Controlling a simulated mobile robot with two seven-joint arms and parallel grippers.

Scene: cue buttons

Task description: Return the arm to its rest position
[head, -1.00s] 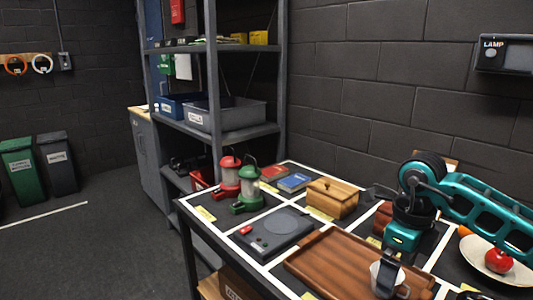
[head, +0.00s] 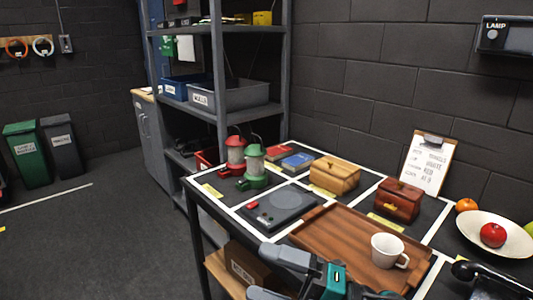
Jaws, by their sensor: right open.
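My right gripper (head: 262,272) is low at the bottom edge of the head view, in front of the table. Its two dark fingers point left and stand apart, with nothing between them. Part of its teal and black arm shows beside it; the rest is cut off by the frame. A white cup (head: 384,250) stands upright on the brown wooden tray (head: 335,233), clear of the gripper. My left gripper is not in view.
The table also holds a dark device with a red button (head: 283,208), red (head: 235,153) and green (head: 254,168) lanterns, two wooden boxes (head: 335,175) (head: 399,199), a clipboard (head: 427,163) and a fruit plate (head: 512,239). Shelving (head: 217,80) stands behind.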

